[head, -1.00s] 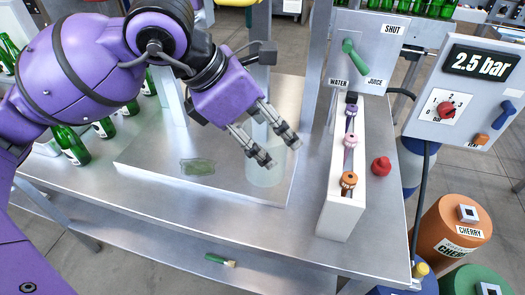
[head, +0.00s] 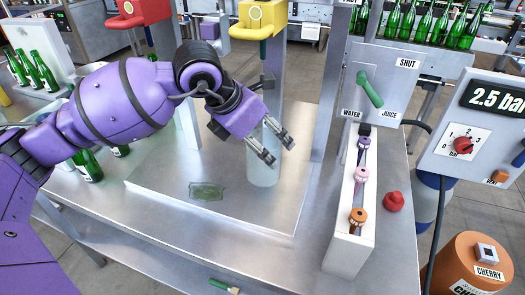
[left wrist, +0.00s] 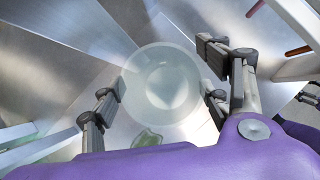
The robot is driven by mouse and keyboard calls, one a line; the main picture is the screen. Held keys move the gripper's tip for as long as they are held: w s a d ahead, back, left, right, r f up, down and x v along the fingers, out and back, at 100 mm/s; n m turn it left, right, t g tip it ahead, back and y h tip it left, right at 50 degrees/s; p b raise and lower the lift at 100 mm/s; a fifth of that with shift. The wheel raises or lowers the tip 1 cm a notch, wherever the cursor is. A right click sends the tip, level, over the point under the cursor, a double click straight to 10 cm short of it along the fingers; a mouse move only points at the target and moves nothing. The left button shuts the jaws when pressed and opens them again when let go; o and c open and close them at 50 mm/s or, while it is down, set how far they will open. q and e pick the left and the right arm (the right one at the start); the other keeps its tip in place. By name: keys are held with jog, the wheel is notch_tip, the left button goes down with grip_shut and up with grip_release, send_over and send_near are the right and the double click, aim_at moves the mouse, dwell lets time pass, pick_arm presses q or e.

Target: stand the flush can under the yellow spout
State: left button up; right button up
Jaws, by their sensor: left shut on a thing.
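The flush can (head: 262,168) is a pale, see-through cylinder, upright over the metal plate. My left gripper (head: 277,147) is shut on its upper part. In the left wrist view the can (left wrist: 160,82) shows from above, open-topped and empty-looking, between the fingers of my left gripper (left wrist: 161,100). The yellow spout (head: 258,18) is at the top of the head view, on a metal post behind the can. The can stands out in front of the spout. I cannot tell whether its base touches the plate.
A green puddle-like patch (head: 206,191) lies on the plate (head: 165,205). A red spout (head: 138,12) is at the back left. Green bottles (head: 88,165) stand at left. A white valve stand (head: 350,215) and red knob (head: 393,201) are at right.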

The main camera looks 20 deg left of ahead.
pick_arm(q)
jog(key=shift+w+a+f, duration=0.4)
jog(key=shift+w+f, duration=0.15)
jog(key=shift+f, duration=0.25)
jog(key=shift+w+a+f, duration=0.15)
jog(key=shift+f, duration=1.6)
jog(key=shift+f, duration=0.1)
jog(key=o, duration=1.7)
jog(key=shift+c, duration=0.2)
jog(key=v, duration=1.2)
